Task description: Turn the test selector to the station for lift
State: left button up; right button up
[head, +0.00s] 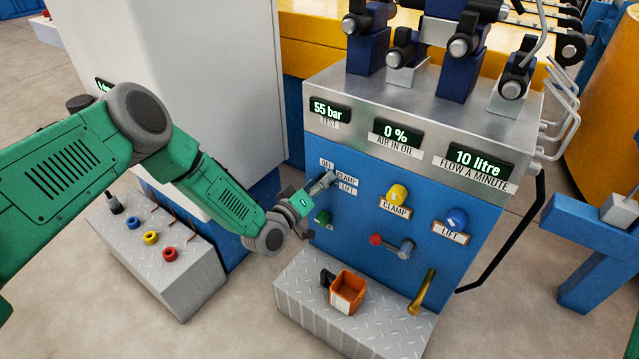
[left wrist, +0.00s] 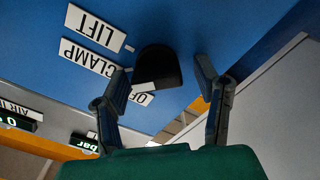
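The test selector (left wrist: 158,68) is a dark, rounded knob on the blue panel, seen in the left wrist view. A pale mark on its edge lies beside the partly hidden OFF label (left wrist: 141,99). The CLAMP label (left wrist: 87,58) and LIFT label (left wrist: 96,26) stand further round, upside down there. My left gripper (left wrist: 162,67) is open, its two fingers on either side of the knob; contact cannot be told. In the head view my left gripper (head: 304,208) is at the panel, largely hiding the knob, beside the LIFT label (head: 347,190). My right gripper is not in view.
The TEST display (head: 330,111) reads 55 bar. Blue LIFT (head: 456,219) and yellow CLAMP (head: 397,194) knobs and a red-tipped lever (head: 391,244) are to the right. A green button (head: 322,217) is close to the gripper. An orange box (head: 348,291) sits on the step below.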

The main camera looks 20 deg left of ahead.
pick_arm(q)
jog(key=c, duration=1)
jog(key=shift+m, duration=0.5)
jog(key=m+p, duration=0.2)
jog(key=m, duration=0.1)
jog(key=shift+s+d+m, duration=0.1)
jog(key=shift+m, duration=0.2)
jog(key=shift+d+m+p, duration=0.1)
jog(key=shift+m+p, duration=0.7)
jog(key=shift+m, duration=1.4)
jog(key=shift+s+f, duration=0.1)
jog(key=o, duration=1.2)
jog(key=shift+c, duration=0.2)
